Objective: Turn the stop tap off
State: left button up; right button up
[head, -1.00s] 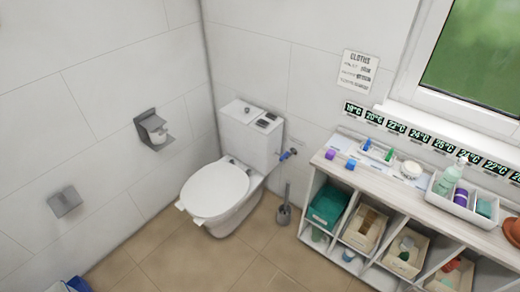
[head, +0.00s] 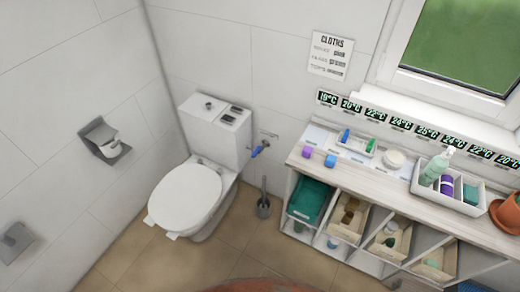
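The stop tap (head: 259,149) is on the wall just right of the toilet cistern (head: 216,128). It has a blue lever that slants down and to the left from a small grey fitting. The toilet (head: 186,195) stands in the corner with its lid down. Neither of my grippers shows in the head view.
A toilet brush (head: 264,205) stands on the floor right of the toilet. A shelf unit (head: 300,160) with several bins and small bottles runs along the right wall. A paper holder (head: 104,138) is on the left wall. Tiled floor (head: 215,262) in front is clear.

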aim_at(258, 148)
jog(key=u, duration=0.55)
jog(key=k, duration=0.65)
jog(key=u, duration=0.75)
jog(key=i, duration=1.4)
jog(key=z, duration=0.55)
